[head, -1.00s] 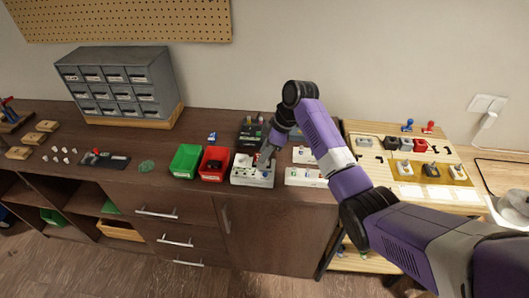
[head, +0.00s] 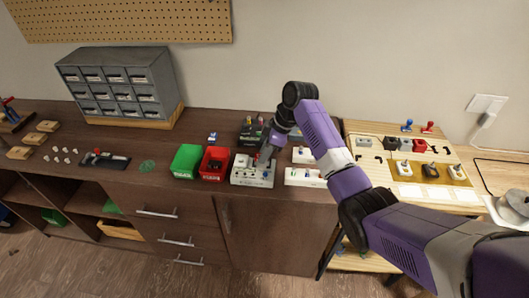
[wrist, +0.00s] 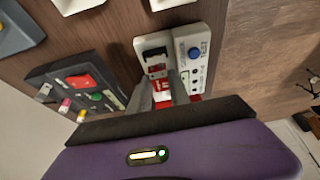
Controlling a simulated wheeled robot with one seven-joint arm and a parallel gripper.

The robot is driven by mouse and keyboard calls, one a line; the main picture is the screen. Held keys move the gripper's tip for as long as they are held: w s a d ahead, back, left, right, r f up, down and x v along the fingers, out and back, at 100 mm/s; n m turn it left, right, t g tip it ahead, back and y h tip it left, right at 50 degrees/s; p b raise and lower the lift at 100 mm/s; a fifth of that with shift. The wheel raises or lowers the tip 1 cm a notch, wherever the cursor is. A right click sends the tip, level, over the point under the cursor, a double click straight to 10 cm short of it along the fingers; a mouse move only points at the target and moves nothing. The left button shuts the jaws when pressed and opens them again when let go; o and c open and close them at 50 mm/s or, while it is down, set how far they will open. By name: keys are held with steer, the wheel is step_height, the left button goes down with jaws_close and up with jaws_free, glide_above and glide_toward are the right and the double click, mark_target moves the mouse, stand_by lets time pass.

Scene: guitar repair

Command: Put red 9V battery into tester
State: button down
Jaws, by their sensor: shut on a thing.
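The tester is a pale box (head: 252,178) on the dark counter in the head view. In the wrist view its white face (wrist: 200,42) shows a blue TEST button (wrist: 194,53) and a slot with a dark, red-edged part (wrist: 155,55). My gripper (wrist: 164,88) is shut on the red 9V battery (wrist: 162,97), which shows between the fingers right beside the slot. Whether the battery is inside the slot or just at it, I cannot tell. In the head view my gripper (head: 262,160) is over the tester and hides part of it.
A red bin (head: 215,164) and a green bin (head: 186,161) stand left of the tester. A dark tray with coloured parts (wrist: 80,88) lies close by. A white block (head: 303,177) sits to the right.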

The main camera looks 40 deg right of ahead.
steer(key=shift+f+b, duration=0.6)
steer(key=shift+f, duration=0.5)
steer(key=c, duration=1.1)
jaws_free()
steer(key=shift+o, duration=0.8)
steer(key=shift+s+a, duration=0.1)
steer(key=shift+c, duration=0.3)
